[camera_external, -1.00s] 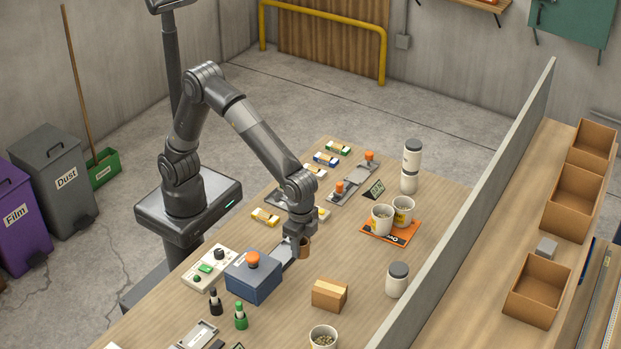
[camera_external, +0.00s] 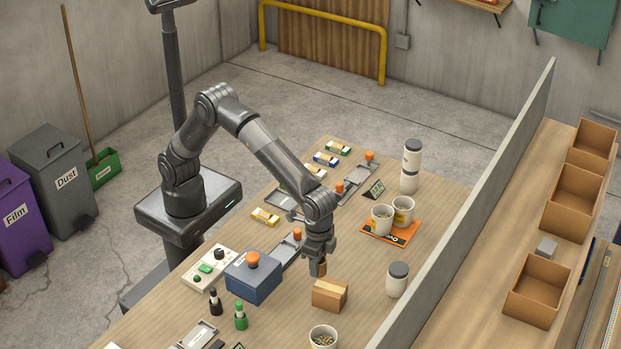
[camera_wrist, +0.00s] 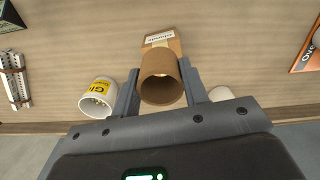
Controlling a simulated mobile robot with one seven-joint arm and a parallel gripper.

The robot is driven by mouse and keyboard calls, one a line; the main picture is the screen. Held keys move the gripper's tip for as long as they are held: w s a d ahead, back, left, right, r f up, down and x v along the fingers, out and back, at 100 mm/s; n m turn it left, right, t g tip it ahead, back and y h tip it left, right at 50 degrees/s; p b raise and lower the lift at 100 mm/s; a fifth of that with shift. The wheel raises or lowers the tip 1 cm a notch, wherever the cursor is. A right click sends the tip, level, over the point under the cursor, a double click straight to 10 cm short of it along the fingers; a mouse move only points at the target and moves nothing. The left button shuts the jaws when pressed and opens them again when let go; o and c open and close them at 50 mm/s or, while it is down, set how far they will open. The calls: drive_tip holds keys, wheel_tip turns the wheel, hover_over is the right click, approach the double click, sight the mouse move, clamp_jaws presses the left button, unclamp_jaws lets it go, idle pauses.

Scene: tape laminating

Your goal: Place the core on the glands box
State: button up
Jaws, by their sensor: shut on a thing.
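The core, a brown cardboard tube (camera_wrist: 161,80), is held between the two fingers of my gripper (camera_wrist: 160,92). In the external view my gripper (camera_external: 317,264) points down, with the core (camera_external: 322,268) partly hidden by a finger. The small cardboard box (camera_external: 329,295) stands on the table just below and in front of the gripper. In the wrist view the box (camera_wrist: 162,40) shows beyond the core, with a white label upside down and too small to read surely. I cannot tell whether the core touches the box.
A white cup (camera_external: 323,337) stands in front of the box, and a grey-lidded jar (camera_external: 397,279) stands to its right. A blue block with an orange knob (camera_external: 253,276) is to the left. Two cups stand on an orange mat (camera_external: 408,236) behind. A grey partition (camera_external: 470,220) edges the table.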

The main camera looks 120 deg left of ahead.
sight(321, 273)
drive_tip(key=shift+w+a+f, duration=0.25)
drive_tip(key=shift+a+f, duration=0.05)
drive_tip(key=shift+f, duration=1.95)
drive_tip(key=o, duration=0.9)
drive_tip(key=shift+f, duration=0.1)
drive_tip(key=shift+o, duration=0.2)
